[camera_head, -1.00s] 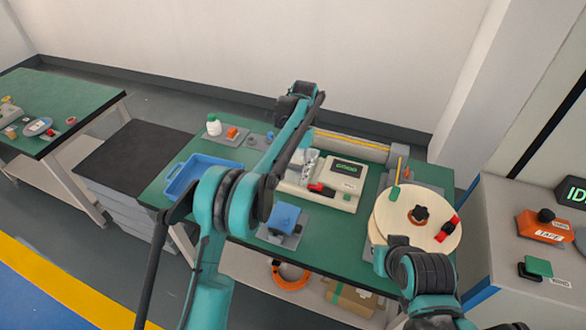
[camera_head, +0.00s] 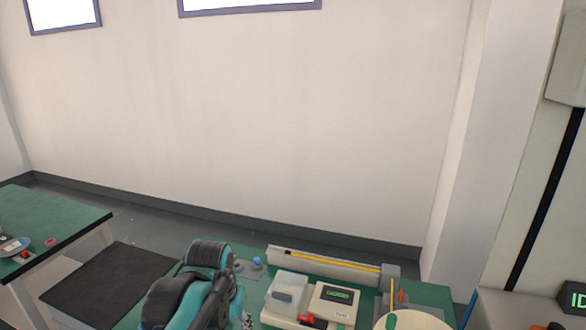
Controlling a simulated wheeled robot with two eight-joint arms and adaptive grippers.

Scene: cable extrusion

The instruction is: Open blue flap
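The blue flap cannot be made out in this view; the part of the bench where a blue block stood earlier lies below the lower picture edge. My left arm shows at the lower left, bent over the bench. A small silvery part, perhaps my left gripper (camera_head: 244,314), shows at its right side, cut by the picture edge. Its fingers are too small and hidden to read. My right arm and gripper are out of view.
A cream device (camera_head: 334,304) with a green display and a pale translucent box (camera_head: 286,290) stand on the green bench. Behind them runs a pale rail (camera_head: 325,266) with a yellow strip. A cream disc (camera_head: 412,321) shows at right. A small blue knob (camera_head: 257,262) stands near my arm.

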